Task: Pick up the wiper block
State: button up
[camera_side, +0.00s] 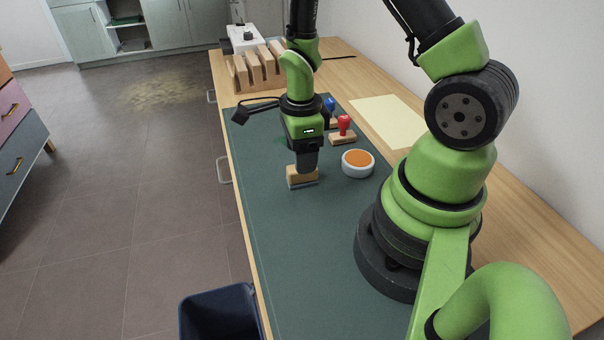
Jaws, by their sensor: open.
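The wiper block (302,177) is a small wooden block with a grey underside. It sits on the dark green mat (290,235), near the mat's middle. My gripper (307,168) points down right at the block, with its fingers overlapping the block's top in this view. The jaws are open. The near finger hides part of the block, and I cannot tell whether the fingers touch it.
A round white dish with an orange top (358,163) is close to the right. A red-handled stamp (343,131) and a blue-handled stamp (330,107) stand behind. A wooden rack (257,70) is at the back. The front mat is clear.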

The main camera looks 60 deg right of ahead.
jog(key=f, duration=0.5)
jog(key=shift+w+d, duration=0.2)
jog(key=c, duration=1)
